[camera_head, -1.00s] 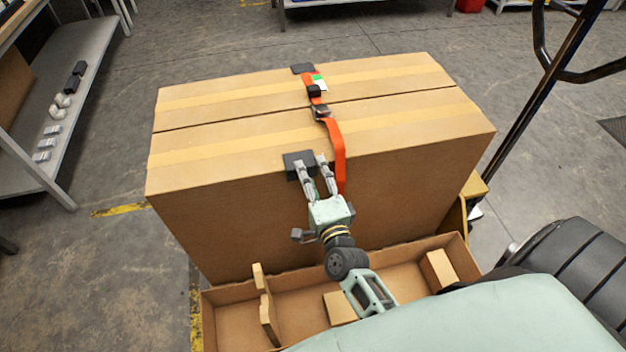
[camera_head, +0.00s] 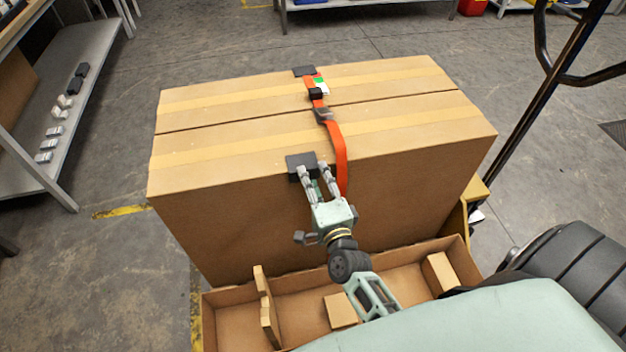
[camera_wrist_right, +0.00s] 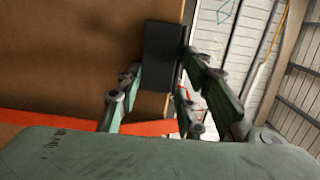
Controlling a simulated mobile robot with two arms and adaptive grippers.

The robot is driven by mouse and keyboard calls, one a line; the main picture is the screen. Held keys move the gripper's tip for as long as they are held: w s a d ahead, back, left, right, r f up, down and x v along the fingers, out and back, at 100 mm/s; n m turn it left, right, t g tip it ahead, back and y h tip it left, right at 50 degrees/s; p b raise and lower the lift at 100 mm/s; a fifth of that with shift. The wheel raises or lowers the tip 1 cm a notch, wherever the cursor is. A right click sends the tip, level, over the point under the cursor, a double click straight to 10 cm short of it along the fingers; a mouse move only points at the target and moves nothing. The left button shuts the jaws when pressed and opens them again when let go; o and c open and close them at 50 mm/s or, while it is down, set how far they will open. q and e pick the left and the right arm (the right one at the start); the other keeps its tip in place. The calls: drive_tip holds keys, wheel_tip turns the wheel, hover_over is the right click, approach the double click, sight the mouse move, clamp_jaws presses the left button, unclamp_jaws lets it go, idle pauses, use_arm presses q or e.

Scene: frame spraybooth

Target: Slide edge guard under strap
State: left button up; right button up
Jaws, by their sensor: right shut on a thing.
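The black edge guard (camera_head: 299,161) sits at the near top edge of the large cardboard box (camera_head: 230,225), just left of the orange strap (camera_head: 340,158). A gap shows between guard and strap, so the strap is not over it. My right gripper (camera_head: 313,168) is shut on the guard from the near side. In the right wrist view the guard (camera_wrist_right: 161,50) lies between the fingers (camera_wrist_right: 160,75), and the strap (camera_wrist_right: 55,124) runs nearer the palm. My left gripper is not in view.
A second black guard (camera_head: 304,71) is at the far top edge, at the strap's far end. A dark buckle (camera_head: 322,115) is on the strap. An open cardboard tray (camera_head: 235,306) lies in front of the box. A shelf (camera_head: 88,95) stands at left.

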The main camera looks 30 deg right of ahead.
sight(347, 165)
drive_tip(key=shift+s+d+r+b, duration=0.15)
drive_tip(key=shift+s+d, duration=0.25)
drive_tip(key=shift+d, duration=1.15)
drive_tip(key=shift+s+d+f+b, duration=0.1)
drive_tip(key=shift+s+d, duration=0.3)
drive_tip(key=shift+d, duration=1.2)
drive_tip(key=shift+s+d+r+b, duration=0.15)
drive_tip(key=shift+s+d, duration=0.25)
drive_tip(key=shift+d, duration=1.15)
drive_tip(key=shift+f, duration=0.1)
drive_tip(key=o, duration=1)
drive_tip(key=shift+f, duration=0.1)
drive_tip(key=shift+c, duration=0.2)
